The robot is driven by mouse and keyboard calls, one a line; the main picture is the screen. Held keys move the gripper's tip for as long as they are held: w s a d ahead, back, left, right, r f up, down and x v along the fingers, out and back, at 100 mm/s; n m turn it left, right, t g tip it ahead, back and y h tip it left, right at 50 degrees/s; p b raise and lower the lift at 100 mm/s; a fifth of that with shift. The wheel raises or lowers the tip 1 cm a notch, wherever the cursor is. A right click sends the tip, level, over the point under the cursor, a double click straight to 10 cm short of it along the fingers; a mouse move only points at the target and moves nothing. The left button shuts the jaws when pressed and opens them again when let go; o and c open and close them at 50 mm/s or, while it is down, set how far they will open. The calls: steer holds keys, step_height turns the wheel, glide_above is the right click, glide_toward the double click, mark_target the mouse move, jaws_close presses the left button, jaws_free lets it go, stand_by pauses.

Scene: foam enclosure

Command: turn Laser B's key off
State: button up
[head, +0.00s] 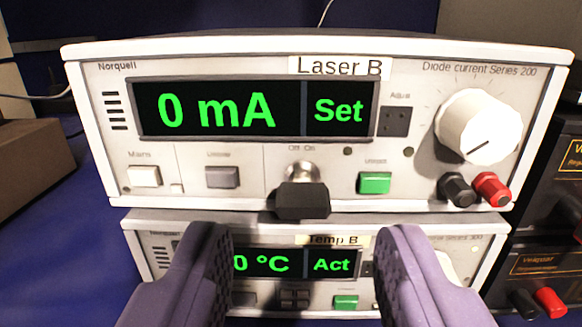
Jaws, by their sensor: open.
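Laser B (240,63) is a white unit in the upper middle of the head view, labelled "Laser B". Its green display (215,110) reads "0 mA" and "Set". The black key (302,201) sticks out of a silver lock (302,172) low on the panel's middle, under the small marks "Off" and "On". I cannot tell which mark the key is turned to. My gripper (303,248) is open and empty. Its two purple fingers stand wide apart, lower in the picture than the key, one to either side, and not touching it.
Temp B (140,240) sits right under Laser B and is partly hidden by my fingers. A white knob (478,126) and black and red posts (491,189) stick out at Laser B's right. Dark units (550,262) stand at far right, a brown box (35,165) at left.

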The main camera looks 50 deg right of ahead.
mark_target(304, 214)
steer(key=shift+x, duration=1.5)
jaws_close()
